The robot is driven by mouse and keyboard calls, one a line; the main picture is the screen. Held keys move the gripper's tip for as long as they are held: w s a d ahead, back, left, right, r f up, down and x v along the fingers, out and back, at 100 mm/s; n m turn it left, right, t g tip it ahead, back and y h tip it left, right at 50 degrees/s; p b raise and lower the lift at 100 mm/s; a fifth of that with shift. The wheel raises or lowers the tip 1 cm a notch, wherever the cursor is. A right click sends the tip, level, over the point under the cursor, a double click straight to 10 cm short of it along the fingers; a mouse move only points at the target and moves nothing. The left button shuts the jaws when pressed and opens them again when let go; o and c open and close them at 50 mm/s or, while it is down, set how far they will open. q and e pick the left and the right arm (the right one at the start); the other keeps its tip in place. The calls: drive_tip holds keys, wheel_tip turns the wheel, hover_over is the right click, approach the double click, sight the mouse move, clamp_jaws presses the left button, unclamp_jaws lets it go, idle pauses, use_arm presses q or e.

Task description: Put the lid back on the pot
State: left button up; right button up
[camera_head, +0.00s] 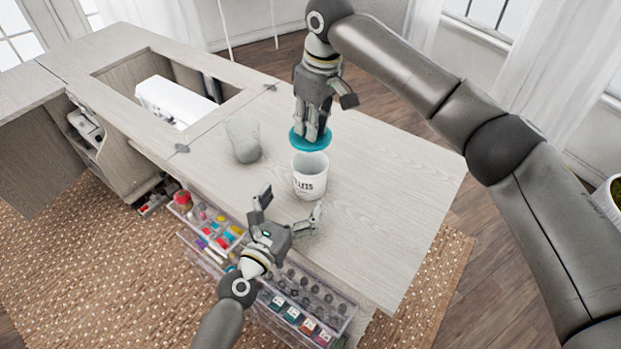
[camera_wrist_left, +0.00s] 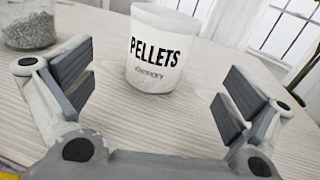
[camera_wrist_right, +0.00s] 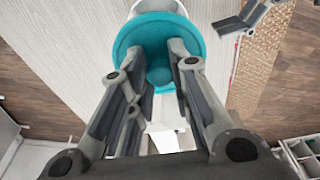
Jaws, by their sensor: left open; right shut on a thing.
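A white pot marked PELLETS (camera_head: 309,178) stands upright on the wooden cabinet top, its mouth uncovered. It also shows in the left wrist view (camera_wrist_left: 165,50). My right gripper (camera_head: 316,132) is shut on the teal round lid (camera_head: 304,143) and holds it just above and behind the pot's rim. In the right wrist view the lid (camera_wrist_right: 128,45) lies at the fingertips, partly hidden by the fingers, with a bit of the pot beyond it. My left gripper (camera_head: 291,207) is open and empty at the cabinet's front edge, its fingers apart, facing the pot without touching it.
A clear jar of grey grains (camera_head: 243,140) stands left of the pot. A white sewing machine (camera_head: 176,101) sits in the cabinet's opening. Open clear drawers (camera_head: 216,243) with colourful supplies jut out below the front edge. The cabinet top right of the pot (camera_head: 395,190) is clear.

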sight(310, 176)
use_arm(q)
drive_tip(key=x, duration=0.9)
drive_tip(key=shift+w+d, duration=0.2)
drive_tip(key=shift+w, duration=0.15)
drive_tip(key=c, duration=1.6)
drive_tip(key=shift+o, duration=0.2)
use_arm(e)
drive_tip(key=shift+f, duration=2.5)
drive_tip(key=shift+f, duration=0.85)
drive_tip(key=shift+s+f, duration=0.1)
drive_tip(key=shift+f, duration=0.55)
drive_tip(key=o, duration=0.8)
drive_tip(key=shift+c, duration=0.2)
